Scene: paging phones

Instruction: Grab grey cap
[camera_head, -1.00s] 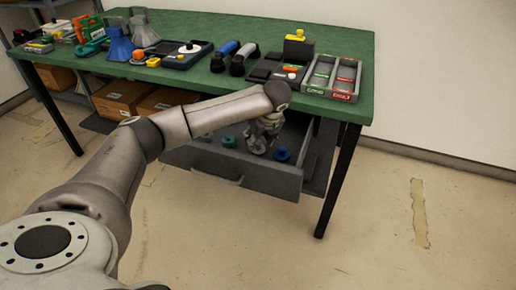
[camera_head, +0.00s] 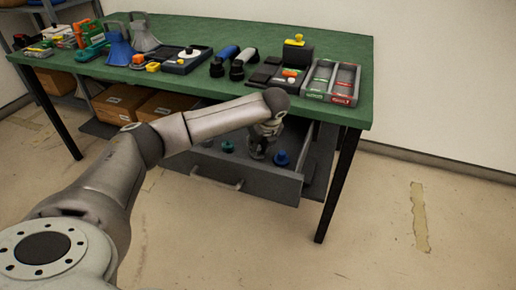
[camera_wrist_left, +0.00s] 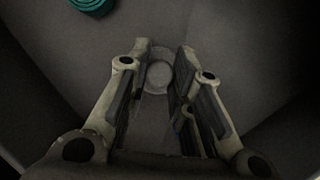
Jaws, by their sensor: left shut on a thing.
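A grey round cap (camera_wrist_left: 159,77) sits between the fingers of my left gripper (camera_wrist_left: 163,62) in the left wrist view, and the gripper is shut on it. In the head view my left gripper (camera_head: 258,152) reaches down into the open drawer (camera_head: 215,176) under the green table. The grey cap is hard to make out there, against the gripper and dark drawer. My right gripper is not in view.
A green cap (camera_head: 227,147) lies in the drawer left of the gripper, and a blue cap (camera_head: 281,158) right of it. The green table (camera_head: 310,48) above carries phone parts, tools and a divided tray (camera_head: 331,82).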

